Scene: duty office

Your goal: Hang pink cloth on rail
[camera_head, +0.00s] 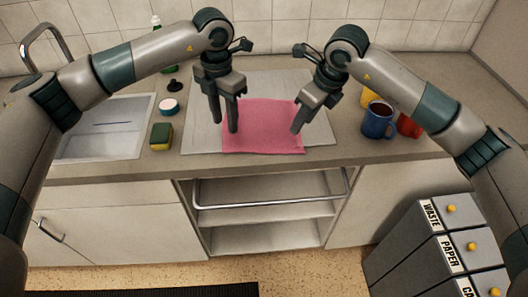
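The pink cloth (265,128) lies flat on a pale mat (195,138) on the counter, near its front edge. The rail (270,204) is a metal bar below the counter, across the front of an open shelf unit, and it is bare. My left gripper (225,125) is over the cloth's left edge with its two fingers apart and nothing visible between them. My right gripper (299,127) points down at the cloth's right edge. Its fingers overlap in this view, so their gap is hidden, and I cannot tell whether it touches the cloth.
A sink (100,130) is at the left, with a sponge (161,137) and a round teal-and-white item (168,106) beside it. A blue mug (378,120) and a red mug (409,125) stand right of the mat. Grey waste bins (425,240) stand at the lower right.

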